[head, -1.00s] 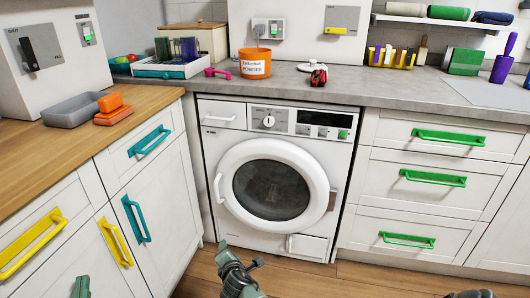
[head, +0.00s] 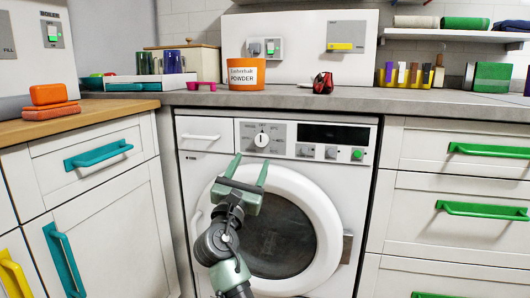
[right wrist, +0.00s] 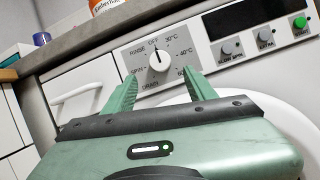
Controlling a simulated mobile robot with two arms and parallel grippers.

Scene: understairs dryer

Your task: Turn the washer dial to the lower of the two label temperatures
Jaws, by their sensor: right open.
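The washer dial (head: 262,140) is a white round knob on the grey panel of the white washer (head: 205,165). In the right wrist view the dial (right wrist: 159,56) has its mark pointing up at OFF, with 30°C and 40°C printed to its right. RINSE, SPIN and DRAIN are at its left and below. My right gripper (head: 251,160) is open and empty, just below the dial. In the right wrist view its fingers (right wrist: 161,76) point up at the dial, one to each side, seemingly not touching it. My left gripper is out of view.
The round washer door (head: 325,225) is shut below the panel. A green START button (head: 357,154) and two small knobs lie right of the dial. An orange powder tub (head: 246,75) and a red object (head: 323,83) stand on the counter above.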

